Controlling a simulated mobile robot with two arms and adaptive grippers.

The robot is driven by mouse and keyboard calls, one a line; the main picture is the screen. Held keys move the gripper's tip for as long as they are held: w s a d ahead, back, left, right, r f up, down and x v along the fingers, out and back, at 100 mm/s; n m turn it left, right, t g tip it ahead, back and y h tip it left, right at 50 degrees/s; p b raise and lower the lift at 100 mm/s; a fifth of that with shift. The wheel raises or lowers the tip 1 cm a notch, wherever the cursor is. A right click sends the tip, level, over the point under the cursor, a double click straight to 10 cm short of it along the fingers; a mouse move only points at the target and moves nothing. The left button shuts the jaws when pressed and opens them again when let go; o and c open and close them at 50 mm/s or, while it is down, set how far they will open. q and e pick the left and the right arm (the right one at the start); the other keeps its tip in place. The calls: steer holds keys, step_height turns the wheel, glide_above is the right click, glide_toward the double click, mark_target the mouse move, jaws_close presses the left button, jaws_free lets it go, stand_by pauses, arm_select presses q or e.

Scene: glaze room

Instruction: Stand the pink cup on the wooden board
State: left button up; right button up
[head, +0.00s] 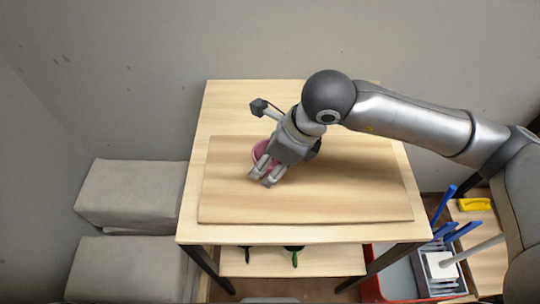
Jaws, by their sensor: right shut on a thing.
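The wooden board (340,185) lies flat on the light wood table. The pink cup (259,149) is over the left part of the board, mostly hidden behind my right gripper; only part of its pink side and rim shows. My right gripper (262,179) reaches in from the right and is shut on the pink cup. I cannot tell whether the cup's base touches the board. My left gripper is not in view.
The table (235,100) has bare strips around the board. Two grey blocks (135,195) stand at the left. A dish rack (440,270) with blue-handled things, a red bin (378,288) and a yellow object (474,204) are at the lower right. Walls close off the back and left.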

steer(key=shift+f+b, duration=0.2)
steer(key=shift+b, duration=0.1)
steer(key=o, duration=1.1)
steer(key=shift+r, duration=0.25)
steer(key=shift+d+r, duration=0.1)
steer(key=shift+r, duration=0.2)
steer(key=b+v, duration=0.1)
steer(key=v, duration=1)
steer(key=shift+b, duration=0.4)
steer(key=shift+r, duration=0.1)
